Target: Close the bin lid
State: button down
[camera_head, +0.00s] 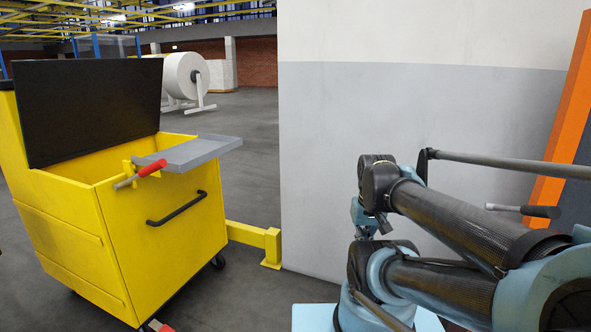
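A yellow wheeled bin (165,245) stands at the left. Its black lid (95,105) is open, tilted up and back over the rear of the bin. The bin's inside is only partly visible over the front rim. A grey tray (195,152) is fixed at the bin's upper front edge. A black bar handle (177,208) is on the front face. My arm is folded at the lower right, well apart from the bin and lid. I cannot make out my gripper's fingers in this view.
A low yellow barrier (262,240) stands between the bin and a grey-and-white wall (400,95). A red-gripped lever (145,174) juts out beside the tray. A large white roll (186,76) stands far behind. Grey floor (245,300) is open in front of the barrier.

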aim_at(69, 109)
jog(key=u, duration=1.05)
